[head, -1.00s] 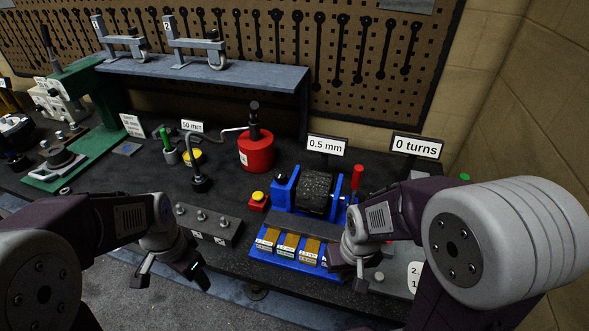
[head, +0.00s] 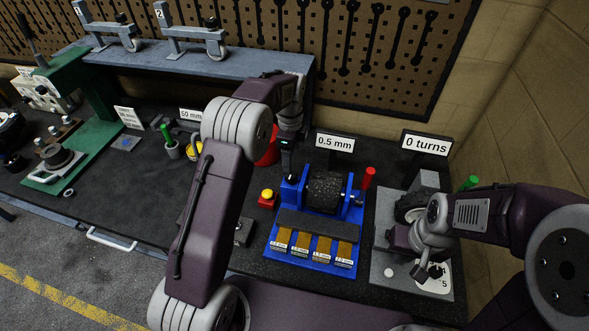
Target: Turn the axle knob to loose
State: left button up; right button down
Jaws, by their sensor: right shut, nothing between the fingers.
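The blue roller machine (head: 325,222) stands in the middle of the bench, with a dark ribbed roller (head: 325,190) between its blue side plates. My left gripper (head: 287,168) points down at the machine's left side plate, and its jaws are too small and dark to read. It hides the dark part seen there earlier. At the right, a grey plate (head: 385,248) carries a dark round part (head: 410,206) and a white numbered dial (head: 440,283). My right gripper (head: 429,275) is shut and empty, low over the dial and partly covering it. I cannot tell which part is the axle knob.
Signs read "0.5 mm" (head: 335,142) and "0 turns" (head: 426,145). A red handle (head: 369,177) and a green-topped part (head: 469,183) stand upright near the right gripper. A yellow-topped red button box (head: 267,198) sits left of the machine. A grey shelf (head: 190,66) is behind.

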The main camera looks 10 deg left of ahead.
aim_at(291, 175)
pick_arm(q)
jog(key=f, duration=0.2)
jog(key=f+p, duration=0.1)
jog(key=f, duration=0.2)
jog(key=w+f+p, duration=0.1)
jog(key=f, duration=0.2)
jog(key=shift+a, duration=0.15)
jog(key=shift+s+f+p, duration=0.15)
jog(key=shift+f+p, duration=0.15)
jog(key=shift+s, duration=0.2)
jog(key=shift+w+f, duration=0.15)
jog(key=c, duration=0.5)
grip_shut()
pick_arm(e)
jog(key=shift+w+a+r, duration=0.1)
jog(key=shift+w+r, duration=0.1)
jog(key=shift+r, duration=0.45)
jog(key=shift+w+r, duration=0.2)
jog(key=shift+r, duration=0.4)
